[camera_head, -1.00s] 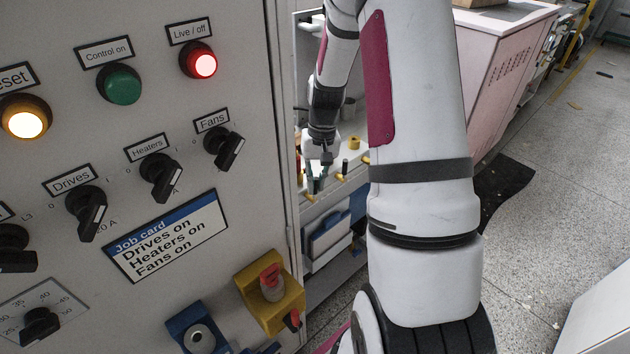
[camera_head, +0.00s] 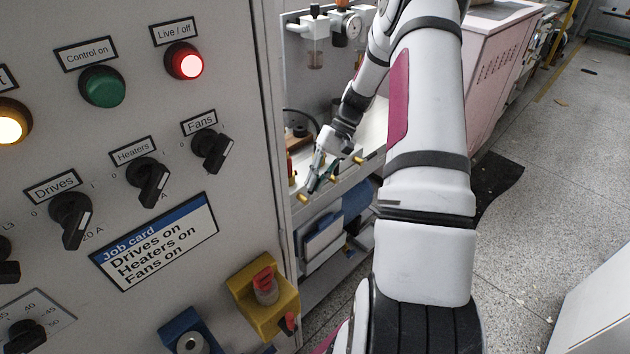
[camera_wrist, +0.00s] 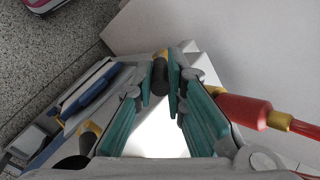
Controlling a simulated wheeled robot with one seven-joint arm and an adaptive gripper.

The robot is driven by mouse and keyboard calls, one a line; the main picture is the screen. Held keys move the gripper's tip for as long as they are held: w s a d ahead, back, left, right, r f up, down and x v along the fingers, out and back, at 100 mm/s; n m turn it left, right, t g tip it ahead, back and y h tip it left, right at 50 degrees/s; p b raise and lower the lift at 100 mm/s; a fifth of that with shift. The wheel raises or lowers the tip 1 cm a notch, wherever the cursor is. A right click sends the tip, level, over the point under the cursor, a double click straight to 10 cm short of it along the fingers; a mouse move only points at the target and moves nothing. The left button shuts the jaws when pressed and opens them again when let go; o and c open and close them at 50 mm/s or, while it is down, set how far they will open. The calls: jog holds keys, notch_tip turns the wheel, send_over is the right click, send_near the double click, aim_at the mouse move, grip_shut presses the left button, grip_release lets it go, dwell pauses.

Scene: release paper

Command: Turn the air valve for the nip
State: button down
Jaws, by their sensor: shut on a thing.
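My gripper (camera_head: 320,178) is low over the edge of the bench, inside the bay beside the control cabinet. In the wrist view, its teal fingers (camera_wrist: 160,88) have their tips close together around a small black handle with a yellow end (camera_wrist: 160,72). The gripper is shut on this handle, which appears to be the air valve's. I cannot read a label for it. In the head view the fingers and my wrist hide most of the handle.
Yellow fittings (camera_head: 303,198) stick out along the bench edge. A red handle with a brass collar (camera_wrist: 245,108) lies close to the right finger. The control cabinet (camera_head: 235,120) stands left of my arm, with a yellow-boxed red switch (camera_head: 265,285). A pressure gauge (camera_head: 350,24) hangs behind.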

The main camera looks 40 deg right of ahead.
dwell(0.3)
jog(key=c, duration=1.6)
grip_release()
jog(key=v, duration=1.2)
